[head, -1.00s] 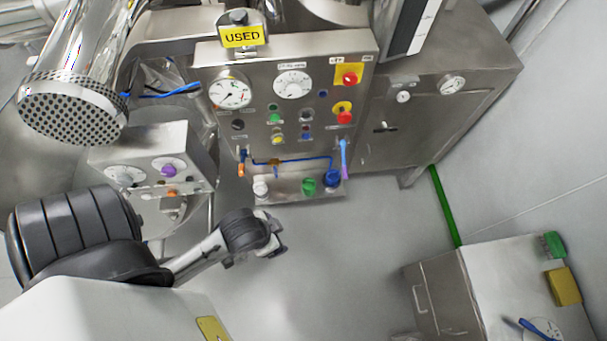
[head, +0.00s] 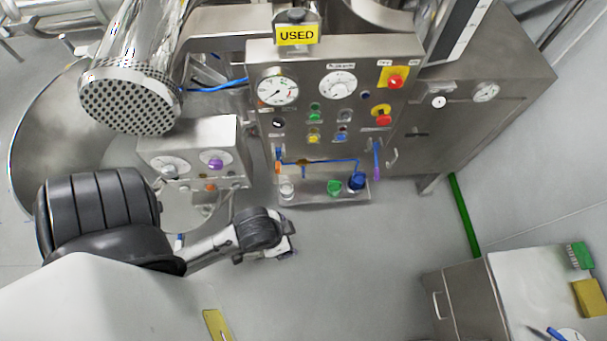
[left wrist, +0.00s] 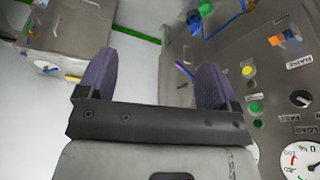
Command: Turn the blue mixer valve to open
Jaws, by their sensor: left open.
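A dark blue knob (head: 357,180) stands on the low ledge at the bottom of the steel control panel (head: 400,50), at the right end of a blue pipe; it looks like the blue valve. It also shows at the top of the left wrist view (left wrist: 193,22). I cannot tell whether it is open or closed. My left gripper (head: 288,249) is below and left of the knob in the head view, apart from it. In the left wrist view its two purple-grey fingers (left wrist: 155,78) are wide apart and empty. My right gripper is not in view.
A green knob (head: 334,188) and a white knob (head: 287,190) share the ledge. A purple-and-blue lever (head: 376,160) hangs right of the blue knob. A small dial box (head: 215,135) is at left, a steel cabinet (head: 465,300) at lower right. The floor between is clear.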

